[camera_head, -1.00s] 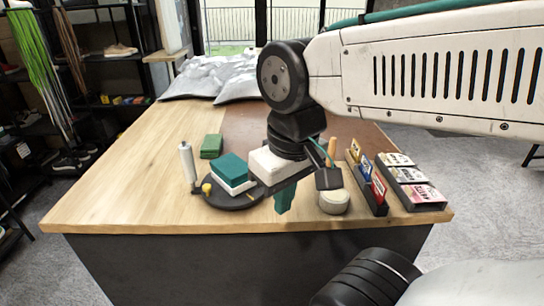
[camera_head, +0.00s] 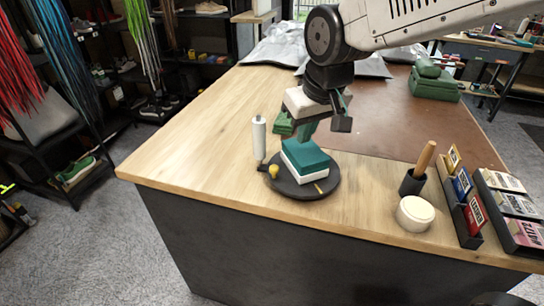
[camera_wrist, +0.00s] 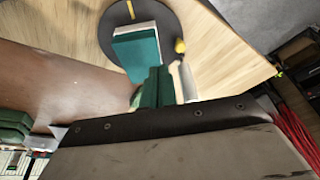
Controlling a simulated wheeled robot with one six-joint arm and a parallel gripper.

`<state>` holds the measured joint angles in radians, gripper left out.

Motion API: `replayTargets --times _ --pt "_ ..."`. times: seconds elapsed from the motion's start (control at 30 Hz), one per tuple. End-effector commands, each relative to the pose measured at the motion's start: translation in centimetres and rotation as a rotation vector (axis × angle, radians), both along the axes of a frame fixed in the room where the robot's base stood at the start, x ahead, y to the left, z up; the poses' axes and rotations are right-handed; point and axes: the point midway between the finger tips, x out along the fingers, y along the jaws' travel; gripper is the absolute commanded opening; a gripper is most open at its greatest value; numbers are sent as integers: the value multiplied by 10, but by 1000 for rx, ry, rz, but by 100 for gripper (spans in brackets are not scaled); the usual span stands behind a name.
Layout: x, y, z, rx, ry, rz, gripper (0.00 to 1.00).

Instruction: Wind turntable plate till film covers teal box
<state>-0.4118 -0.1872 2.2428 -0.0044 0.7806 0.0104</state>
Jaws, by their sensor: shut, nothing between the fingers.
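The teal box (camera_head: 305,155) sits on a white slab (camera_head: 302,173) on the round black turntable plate (camera_head: 326,182). A white roll of film (camera_head: 259,138) stands upright just left of the plate; it shows in the wrist view too (camera_wrist: 187,82). I see no film over the box's visible faces. A yellow knob (camera_head: 273,171) stands at the plate's left edge, and a yellow mark (camera_head: 319,188) lies near its front. My gripper (camera_head: 303,135) is shut and empty, its green fingers above and behind the box. In the wrist view its fingers (camera_wrist: 157,85) are together near the box (camera_wrist: 136,55).
A brush cup (camera_head: 411,184), a round cream tin (camera_head: 415,213) and card holders (camera_head: 467,212) stand to the right. Grey bags (camera_head: 285,45) lie at the back. The wooden table's left part is clear.

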Motion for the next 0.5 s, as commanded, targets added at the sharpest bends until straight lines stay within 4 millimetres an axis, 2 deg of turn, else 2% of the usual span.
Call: replayTargets --times 0.03,0.1,0.2,0.37,0.5 --pt "9 18 -6 3 -6 29 0" --pt "18 35 -11 9 -19 55 0" --pt "25 49 -16 14 -30 75 0" --pt "32 54 -30 17 -32 78 0" --pt "39 58 -54 15 -30 77 0"
